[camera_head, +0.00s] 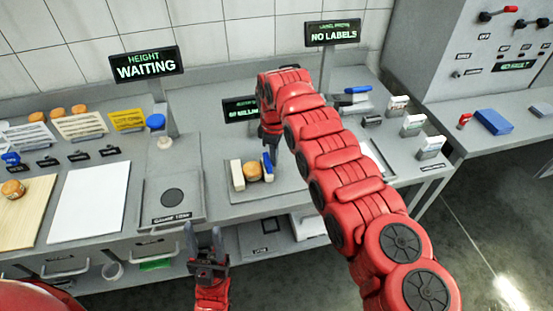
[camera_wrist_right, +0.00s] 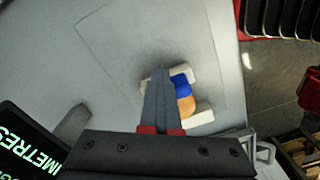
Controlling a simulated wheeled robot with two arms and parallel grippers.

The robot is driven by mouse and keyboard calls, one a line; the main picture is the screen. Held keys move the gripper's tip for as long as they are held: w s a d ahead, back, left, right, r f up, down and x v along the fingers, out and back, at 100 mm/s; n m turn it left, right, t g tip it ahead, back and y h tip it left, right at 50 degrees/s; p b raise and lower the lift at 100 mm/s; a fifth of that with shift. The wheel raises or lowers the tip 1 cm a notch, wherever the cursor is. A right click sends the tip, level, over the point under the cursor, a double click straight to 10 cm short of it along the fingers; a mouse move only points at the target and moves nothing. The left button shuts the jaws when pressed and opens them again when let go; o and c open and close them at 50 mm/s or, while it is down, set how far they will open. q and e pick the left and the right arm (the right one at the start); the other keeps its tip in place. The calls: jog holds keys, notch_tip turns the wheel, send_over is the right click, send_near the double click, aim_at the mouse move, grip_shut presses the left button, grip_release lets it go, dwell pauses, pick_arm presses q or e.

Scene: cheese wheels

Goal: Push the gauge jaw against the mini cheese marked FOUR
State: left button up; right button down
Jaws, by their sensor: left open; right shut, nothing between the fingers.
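The mini cheese (camera_head: 253,171), a small orange-tan wheel, sits on the grey gauge plate (camera_head: 285,186) between a white block (camera_head: 237,174) and the blue-and-white gauge jaw (camera_head: 268,168). No FOUR marking is readable on it. In the right wrist view the blue part of the jaw (camera_wrist_right: 181,82) lies beside the cheese (camera_wrist_right: 186,104). My right gripper (camera_head: 268,148) is shut and empty, its fingertips close to the jaw's blue part; I cannot tell whether they touch. The closed fingers also show in the right wrist view (camera_wrist_right: 160,75). My left gripper (camera_head: 204,240) is open and empty before the bench front.
A HEIGHT sign (camera_head: 147,65) reads WAITING. A grey device with a dark round pad (camera_head: 173,197) stands left of the gauge, beside a white board (camera_head: 90,203). Another cheese (camera_head: 12,189) lies on a wooden board at far left. My right arm hides part of the bench's right side.

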aim_at(291, 168)
jog(key=shift+w+d, duration=0.2)
jog(key=shift+d, duration=0.45)
jog(key=shift+w+d, duration=0.2)
jog(key=shift+d, duration=0.4)
jog(key=shift+w+d, duration=0.25)
jog(key=shift+d, duration=0.45)
jog(key=shift+w+d, duration=0.2)
jog(key=shift+d, duration=0.45)
notch_tip(291, 168, up, 8)
jog(key=p, duration=0.1)
jog(key=shift+p, duration=0.4)
